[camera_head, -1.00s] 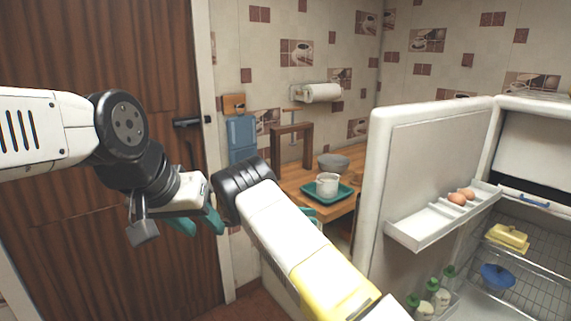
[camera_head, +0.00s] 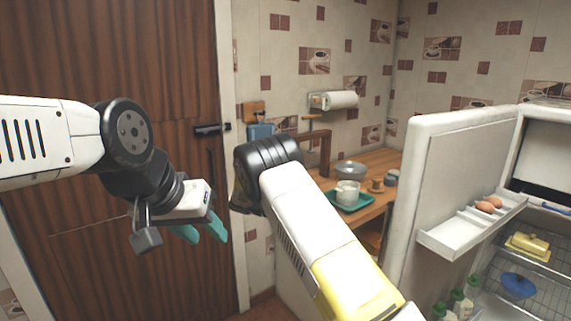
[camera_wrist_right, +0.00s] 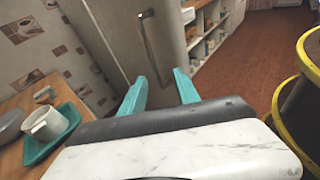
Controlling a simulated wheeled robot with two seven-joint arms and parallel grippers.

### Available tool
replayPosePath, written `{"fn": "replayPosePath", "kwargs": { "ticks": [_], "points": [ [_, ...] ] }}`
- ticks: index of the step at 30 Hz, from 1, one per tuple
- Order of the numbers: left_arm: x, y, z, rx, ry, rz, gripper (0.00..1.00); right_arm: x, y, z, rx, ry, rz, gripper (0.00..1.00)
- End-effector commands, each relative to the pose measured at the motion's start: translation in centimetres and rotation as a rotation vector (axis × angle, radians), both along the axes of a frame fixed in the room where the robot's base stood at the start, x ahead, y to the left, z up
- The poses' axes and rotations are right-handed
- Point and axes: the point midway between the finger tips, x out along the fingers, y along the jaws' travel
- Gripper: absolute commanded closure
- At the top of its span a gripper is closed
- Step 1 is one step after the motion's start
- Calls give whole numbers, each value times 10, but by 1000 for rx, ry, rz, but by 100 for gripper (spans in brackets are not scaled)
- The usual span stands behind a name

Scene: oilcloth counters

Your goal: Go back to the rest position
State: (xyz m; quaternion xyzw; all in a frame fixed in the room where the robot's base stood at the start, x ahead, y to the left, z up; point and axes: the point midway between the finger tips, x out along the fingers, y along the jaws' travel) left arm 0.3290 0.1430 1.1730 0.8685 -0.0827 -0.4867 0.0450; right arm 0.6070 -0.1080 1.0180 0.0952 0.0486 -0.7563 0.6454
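My left gripper (camera_head: 206,237) shows in the head view in front of the brown door. Its two teal fingers are apart with nothing between them. My right arm crosses the middle of the head view, and its gripper is hidden there. In the right wrist view, my right gripper (camera_wrist_right: 160,92) has its teal fingers spread and empty, in front of a pale upright panel with a handle.
The open fridge door (camera_head: 455,165) stands at the right with eggs (camera_head: 488,204) on its shelf. A wooden counter (camera_head: 385,162) holds a teal tray (camera_head: 367,202) with a white mug (camera_head: 347,190). The brown door (camera_head: 100,60) fills the left.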

Motion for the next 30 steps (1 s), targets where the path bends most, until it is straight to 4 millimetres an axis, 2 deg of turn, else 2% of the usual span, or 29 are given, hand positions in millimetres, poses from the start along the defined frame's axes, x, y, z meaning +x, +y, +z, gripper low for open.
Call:
{"fn": "replayPosePath", "kwargs": {
  "ticks": [8, 15, 23, 30],
  "points": [
    [0, 0, 0, 0, 0, 0, 60, -25, -36, 27, 245, -118, -114, 62],
    [0, 0, 0, 0, 0, 0, 60, -74, -63, 60, 575, -330, -285, 62],
    [0, 0, 0, 0, 0, 0, 60, -136, -68, 96, 901, -606, -480, 62],
    [0, 0, 0, 0, 0, 0, 60, -195, -59, 127, 1162, -887, -663, 62]
  ]
}}
